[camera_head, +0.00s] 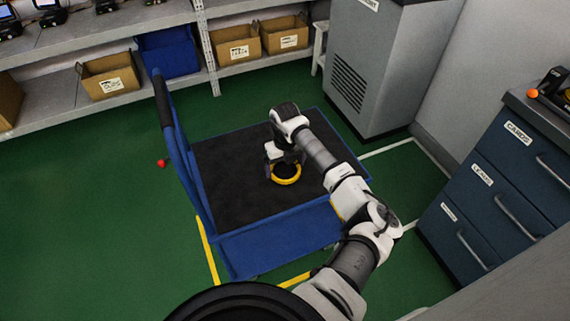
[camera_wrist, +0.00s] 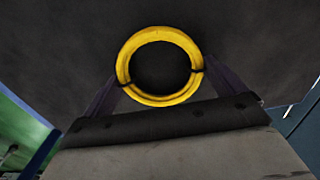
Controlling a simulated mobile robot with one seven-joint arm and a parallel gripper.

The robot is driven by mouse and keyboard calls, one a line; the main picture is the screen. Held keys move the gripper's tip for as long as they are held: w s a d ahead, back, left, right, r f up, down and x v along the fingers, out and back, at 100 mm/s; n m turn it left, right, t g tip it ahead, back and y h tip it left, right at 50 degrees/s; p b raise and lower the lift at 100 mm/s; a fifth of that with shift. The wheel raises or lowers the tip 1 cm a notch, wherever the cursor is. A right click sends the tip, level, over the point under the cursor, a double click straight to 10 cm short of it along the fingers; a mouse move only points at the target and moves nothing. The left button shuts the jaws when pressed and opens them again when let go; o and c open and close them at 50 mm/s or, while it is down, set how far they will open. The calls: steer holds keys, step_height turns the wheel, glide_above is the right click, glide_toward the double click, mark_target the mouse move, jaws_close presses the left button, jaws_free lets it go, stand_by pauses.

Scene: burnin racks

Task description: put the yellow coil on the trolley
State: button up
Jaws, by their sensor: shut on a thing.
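The yellow coil (camera_head: 285,180) is a ring with dark bands, over the trolley's dark deck in the head view. It also shows in the wrist view (camera_wrist: 128,51), between the two fingers. My gripper (camera_head: 283,168) is shut on the coil; in the wrist view (camera_wrist: 160,78) its fingers reach the ring's left and right sides. The trolley (camera_head: 225,200) is blue with a black deck and an upright handle at its left end. I cannot tell whether the coil touches the deck. Part of the deck is hidden behind my arm.
Shelves (camera_head: 100,33) with cardboard boxes and a blue bin (camera_head: 168,52) stand at the back. A grey cabinet (camera_head: 368,65) stands behind the trolley. Dark blue drawers (camera_head: 495,190) are at the right. A red ball (camera_head: 161,163) shows left of the trolley, over open green floor.

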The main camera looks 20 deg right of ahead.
steer(key=shift+f, duration=0.1)
steer(key=o, duration=0.7)
steer(key=shift+c, duration=0.2)
step_height(320, 180, up, 12)
steer(key=b, duration=0.1)
steer(key=shift+b, duration=0.4)
